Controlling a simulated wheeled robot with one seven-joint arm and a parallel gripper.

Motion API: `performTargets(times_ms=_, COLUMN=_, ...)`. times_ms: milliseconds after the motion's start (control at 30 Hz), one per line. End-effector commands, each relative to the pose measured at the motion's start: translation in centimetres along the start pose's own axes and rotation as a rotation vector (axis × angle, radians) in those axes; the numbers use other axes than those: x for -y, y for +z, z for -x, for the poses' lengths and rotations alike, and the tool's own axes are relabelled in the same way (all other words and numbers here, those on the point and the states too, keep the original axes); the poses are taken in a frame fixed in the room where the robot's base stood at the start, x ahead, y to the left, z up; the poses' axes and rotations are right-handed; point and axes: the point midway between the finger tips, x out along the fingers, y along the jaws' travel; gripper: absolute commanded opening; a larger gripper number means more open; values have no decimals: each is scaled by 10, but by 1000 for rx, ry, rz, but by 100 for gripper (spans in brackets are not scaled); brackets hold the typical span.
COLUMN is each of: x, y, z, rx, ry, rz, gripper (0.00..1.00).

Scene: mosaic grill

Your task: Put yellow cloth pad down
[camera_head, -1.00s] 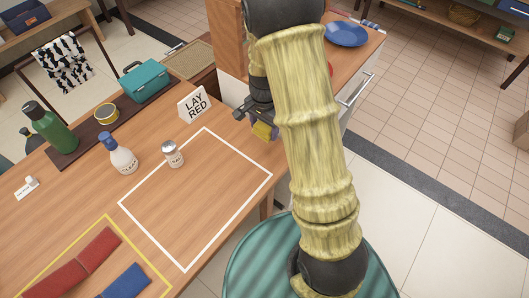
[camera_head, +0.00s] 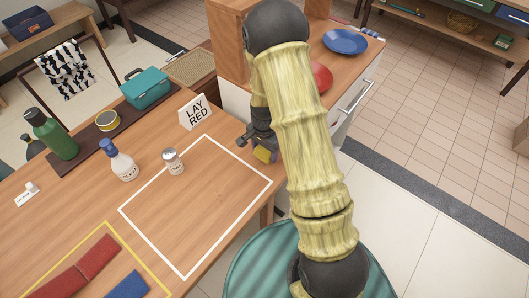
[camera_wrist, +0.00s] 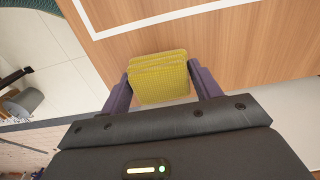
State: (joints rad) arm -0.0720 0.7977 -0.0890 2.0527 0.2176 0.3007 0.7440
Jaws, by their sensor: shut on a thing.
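The yellow cloth pad (camera_wrist: 159,78) sits between the two purple fingers of my gripper (camera_wrist: 160,88) in the wrist view. My gripper is shut on it. My arm hides part of the gripper. In the wrist view the pad shows over the table's edge, with the floor to the left.
The white outline (camera_head: 227,227) encloses bare table, with a shaker (camera_head: 173,161) at its upper left edge. Red pads (camera_head: 98,257) and a blue pad (camera_head: 128,285) lie in the yellow outline. A spray bottle (camera_head: 123,160) stands left.

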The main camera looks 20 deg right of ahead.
Motion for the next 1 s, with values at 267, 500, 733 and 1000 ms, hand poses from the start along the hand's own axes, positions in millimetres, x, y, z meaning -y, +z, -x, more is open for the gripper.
performTargets(times_ms=267, x=0, y=0, z=-16, rx=0, ry=-1, rz=-1, gripper=34)
performTargets(times_ms=500, x=0, y=0, z=-20, rx=0, ry=0, rz=-1, gripper=34)
performTargets(times_ms=733, x=0, y=0, z=-19, rx=0, ry=0, rz=-1, gripper=85)
performTargets(times_ms=1000, x=0, y=0, z=-14, rx=0, ry=-1, rz=-1, gripper=85)
